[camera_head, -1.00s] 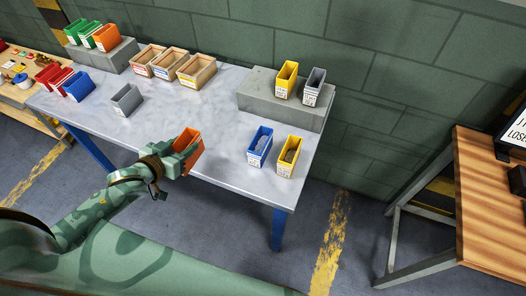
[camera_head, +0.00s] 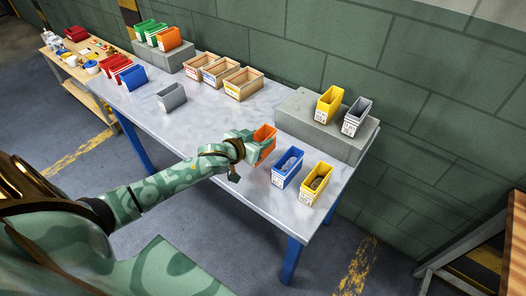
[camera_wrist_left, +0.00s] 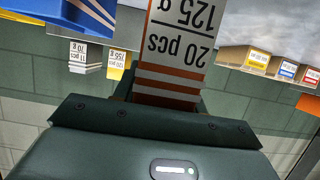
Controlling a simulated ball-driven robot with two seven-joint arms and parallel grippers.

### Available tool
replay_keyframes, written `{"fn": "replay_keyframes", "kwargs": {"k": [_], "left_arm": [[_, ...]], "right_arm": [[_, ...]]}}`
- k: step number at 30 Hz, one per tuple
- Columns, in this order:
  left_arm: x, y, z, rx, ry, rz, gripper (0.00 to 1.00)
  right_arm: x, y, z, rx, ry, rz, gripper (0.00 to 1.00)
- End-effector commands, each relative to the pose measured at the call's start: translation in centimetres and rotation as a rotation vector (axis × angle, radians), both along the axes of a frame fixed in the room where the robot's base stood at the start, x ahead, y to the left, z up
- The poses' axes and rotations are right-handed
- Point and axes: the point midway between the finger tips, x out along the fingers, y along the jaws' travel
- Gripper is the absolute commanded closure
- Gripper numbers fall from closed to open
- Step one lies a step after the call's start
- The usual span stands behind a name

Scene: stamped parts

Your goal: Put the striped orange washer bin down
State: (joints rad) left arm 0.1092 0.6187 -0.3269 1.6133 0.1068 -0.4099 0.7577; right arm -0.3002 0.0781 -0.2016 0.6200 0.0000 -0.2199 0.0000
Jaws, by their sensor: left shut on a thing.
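The striped orange washer bin (camera_head: 265,137) is in my left gripper (camera_head: 254,147), over the right part of the grey table (camera_head: 215,120), just left of a blue bin (camera_head: 287,168). In the left wrist view the bin's striped label (camera_wrist_left: 172,75) fills the middle, upside down, reading 20 pcs and 125 g. My left gripper is shut on the bin. The gripper hides part of the bin, and I cannot tell whether its base touches the table. My right gripper is not in view.
A yellow bin (camera_head: 316,184) stands right of the blue one. Behind, a raised grey block (camera_head: 298,122) carries a yellow bin (camera_head: 329,104) and a grey bin (camera_head: 356,116). Wooden boxes (camera_head: 243,84) stand at the back; a grey bin (camera_head: 172,97) stands left. The middle table is clear.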

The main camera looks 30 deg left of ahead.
Motion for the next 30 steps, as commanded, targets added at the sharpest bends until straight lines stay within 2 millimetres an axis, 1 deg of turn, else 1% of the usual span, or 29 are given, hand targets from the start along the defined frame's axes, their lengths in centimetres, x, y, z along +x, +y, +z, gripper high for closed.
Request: {"fn": "replay_keyframes", "kwargs": {"k": [1, 5, 7, 10, 12, 19, 23, 24, 26, 30], "left_arm": [[0.4, 0.0, -0.7, 0.000, 0.000, 0.000, 0.86], [1.0, 0.0, -1.2, 0.000, -0.002, 0.000, 0.86], [1.5, 0.0, -1.8, 0.000, -0.001, 0.000, 0.86], [1.3, -0.1, -3.8, 0.000, 0.002, -0.001, 0.86], [1.3, -0.1, -4.7, 0.001, 0.001, -0.001, 0.86], [1.3, -0.1, -4.5, -0.001, -0.002, -0.001, 0.86], [1.3, -0.1, -4.8, -0.001, -0.002, -0.001, 0.86], [1.3, -0.1, -4.9, 0.000, -0.001, -0.001, 0.53], [1.3, -0.1, -4.8, 0.000, -0.001, -0.001, 0.37], [1.3, -0.1, -4.8, 0.000, -0.001, -0.001, 0.37]], "right_arm": [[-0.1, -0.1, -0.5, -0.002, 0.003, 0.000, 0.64], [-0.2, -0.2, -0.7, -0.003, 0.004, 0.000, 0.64], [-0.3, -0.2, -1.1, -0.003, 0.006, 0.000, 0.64], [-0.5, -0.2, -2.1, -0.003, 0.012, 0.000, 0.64], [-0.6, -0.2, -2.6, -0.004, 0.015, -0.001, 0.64], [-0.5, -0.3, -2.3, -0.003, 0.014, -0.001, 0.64], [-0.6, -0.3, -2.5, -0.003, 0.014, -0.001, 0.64], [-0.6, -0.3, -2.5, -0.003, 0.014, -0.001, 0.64], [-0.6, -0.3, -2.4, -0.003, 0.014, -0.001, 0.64], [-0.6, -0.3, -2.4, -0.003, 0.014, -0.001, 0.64]]}}
